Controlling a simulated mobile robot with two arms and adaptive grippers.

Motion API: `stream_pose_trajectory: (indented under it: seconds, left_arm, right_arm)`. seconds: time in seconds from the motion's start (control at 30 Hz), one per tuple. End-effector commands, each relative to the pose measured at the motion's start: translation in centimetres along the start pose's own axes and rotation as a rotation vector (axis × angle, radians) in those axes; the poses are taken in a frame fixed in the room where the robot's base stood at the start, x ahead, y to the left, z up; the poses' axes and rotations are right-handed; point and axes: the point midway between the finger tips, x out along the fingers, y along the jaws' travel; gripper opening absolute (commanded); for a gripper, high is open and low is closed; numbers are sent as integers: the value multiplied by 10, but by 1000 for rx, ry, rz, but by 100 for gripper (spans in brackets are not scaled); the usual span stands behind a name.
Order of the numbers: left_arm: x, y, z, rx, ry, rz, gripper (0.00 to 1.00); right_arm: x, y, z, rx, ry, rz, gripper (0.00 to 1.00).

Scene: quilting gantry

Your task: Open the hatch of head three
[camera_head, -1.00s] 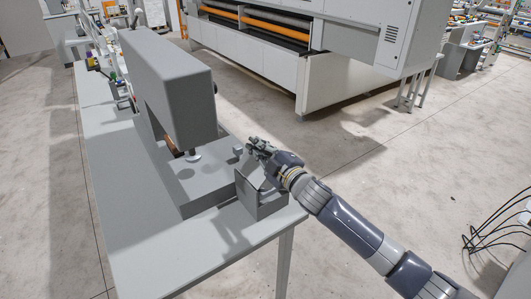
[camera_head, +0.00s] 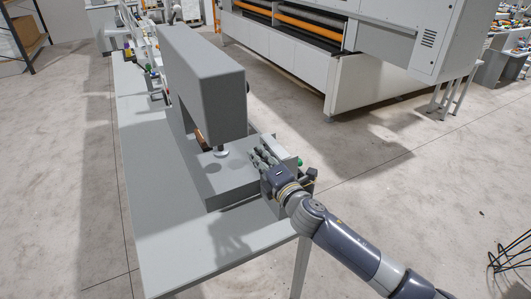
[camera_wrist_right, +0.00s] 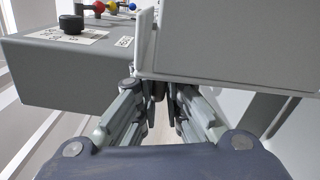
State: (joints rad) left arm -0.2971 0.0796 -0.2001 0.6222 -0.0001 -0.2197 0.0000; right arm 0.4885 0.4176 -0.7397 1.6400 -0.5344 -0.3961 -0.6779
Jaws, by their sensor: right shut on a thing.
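The grey machine head (camera_head: 205,80) stands on a long grey table (camera_head: 165,235). A small box sits by its base at the table's near right corner, mostly behind my right gripper (camera_head: 258,156). A light grey panel with a raised edge (camera_wrist_right: 235,45), seemingly the hatch, fills the upper right of the right wrist view. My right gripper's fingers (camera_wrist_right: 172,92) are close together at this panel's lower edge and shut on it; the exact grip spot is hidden. My left gripper is in neither current view.
A large white machine (camera_head: 350,80) stands behind.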

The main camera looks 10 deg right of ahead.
Motion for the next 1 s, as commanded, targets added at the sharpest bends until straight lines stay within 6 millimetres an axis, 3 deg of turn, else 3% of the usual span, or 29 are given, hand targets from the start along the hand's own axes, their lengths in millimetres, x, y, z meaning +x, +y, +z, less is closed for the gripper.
stream_pose_trajectory:
  seconds: [0.7, 0.73, 0.8, 1.0]
  left_arm:
    - [-1, 0, 4, 0, -7, 0, 0]
    - [-1, 0, 4, 0, -7, 0, 0]
    - [-1, 0, 5, 0, -7, 0, 0]
    - [-1, 0, 4, 0, -7, 0, 0]
  right_arm:
    - [1, 5, -5, -83, -4, 12, 0]
    - [1, 5, -5, -83, -4, 12, 13]
    - [1, 6, -5, -82, -4, 12, 29]
    - [1, 3, -7, -78, -1, 8, 29]
